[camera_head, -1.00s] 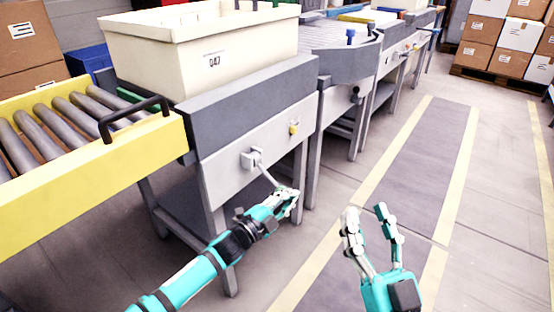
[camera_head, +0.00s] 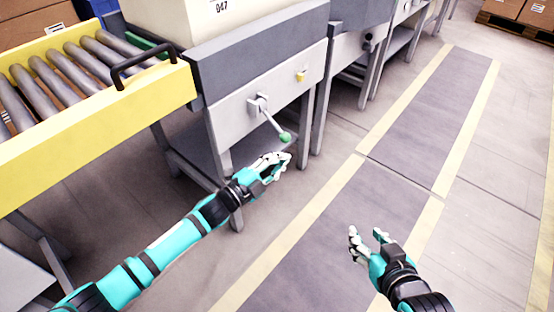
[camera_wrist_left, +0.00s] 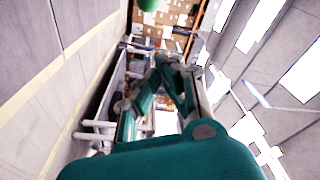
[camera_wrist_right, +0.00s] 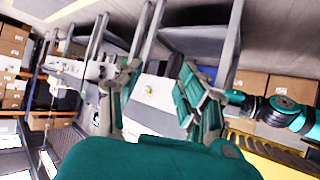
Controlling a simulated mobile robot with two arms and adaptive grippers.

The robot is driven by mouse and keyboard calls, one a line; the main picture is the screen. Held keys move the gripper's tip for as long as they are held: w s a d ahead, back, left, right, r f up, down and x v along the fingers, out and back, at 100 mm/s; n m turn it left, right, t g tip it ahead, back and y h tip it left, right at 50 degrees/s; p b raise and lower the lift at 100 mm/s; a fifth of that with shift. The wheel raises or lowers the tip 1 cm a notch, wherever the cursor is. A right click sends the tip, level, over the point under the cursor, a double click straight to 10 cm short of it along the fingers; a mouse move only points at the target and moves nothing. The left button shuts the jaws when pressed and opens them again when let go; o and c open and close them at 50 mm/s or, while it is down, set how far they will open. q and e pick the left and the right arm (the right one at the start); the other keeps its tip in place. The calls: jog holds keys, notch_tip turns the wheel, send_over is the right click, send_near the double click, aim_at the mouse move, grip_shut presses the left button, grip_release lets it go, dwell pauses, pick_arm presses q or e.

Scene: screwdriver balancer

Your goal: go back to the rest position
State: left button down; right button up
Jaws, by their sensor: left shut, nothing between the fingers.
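My left gripper (camera_head: 272,167) is in front of the grey conveyor stand, just below and apart from the green knob (camera_head: 285,137) of a lever. The left gripper is shut and empty. In the left wrist view its fingers (camera_wrist_left: 165,75) are close together, and the green knob (camera_wrist_left: 148,4) shows at the top edge. The lever (camera_head: 270,120) slants down to the right from its mount on the stand. My right gripper (camera_head: 367,236) hangs over the floor strip, open and empty. In the right wrist view its fingers (camera_wrist_right: 158,95) stand well apart.
The grey stand (camera_head: 240,125) carries a cream bin (camera_head: 225,20) and has a yellow part (camera_head: 301,76) on its front. A yellow-sided roller conveyor (camera_head: 90,125) with a black handle (camera_head: 135,60) is at left. The floor (camera_head: 490,200) on the right is clear.

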pick_arm(q)
jog(key=shift+s+a, duration=0.35)
jog(key=shift+s, duration=0.05)
pick_arm(e)
jog(key=shift+s+d+f+g, duration=0.15)
jog(key=shift+s+f+g, duration=0.15)
jog(key=shift+s+f, duration=0.1)
